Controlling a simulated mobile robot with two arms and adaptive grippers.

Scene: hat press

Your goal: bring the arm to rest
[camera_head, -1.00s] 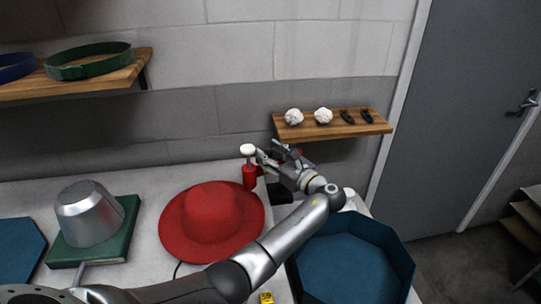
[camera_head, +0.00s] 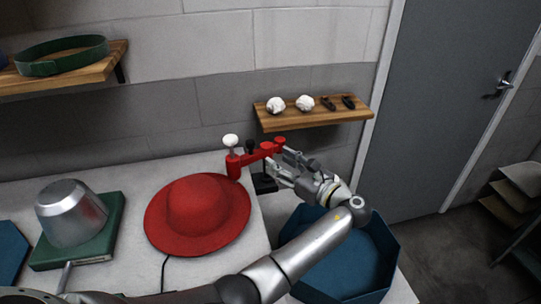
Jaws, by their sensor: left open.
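My left arm (camera_head: 285,262) reaches in from the lower left, and its gripper (camera_head: 281,167) is open and empty. The gripper is beside the right end of a red press (camera_head: 262,153), in front of its black base (camera_head: 264,184). I cannot tell whether the fingers touch the press. A white-topped knob (camera_head: 231,141) stands at the press's left end. A red brimmed hat (camera_head: 197,212) lies on the table to the left of the gripper. My right gripper is not in view.
A blue octagonal tray (camera_head: 383,240) lies under and right of my forearm. A metal form (camera_head: 71,212) on a green base (camera_head: 115,215) stands left. A wooden shelf (camera_head: 300,122) with white balls and dark items hangs behind. Another shelf (camera_head: 90,75) holds a green band (camera_head: 62,56).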

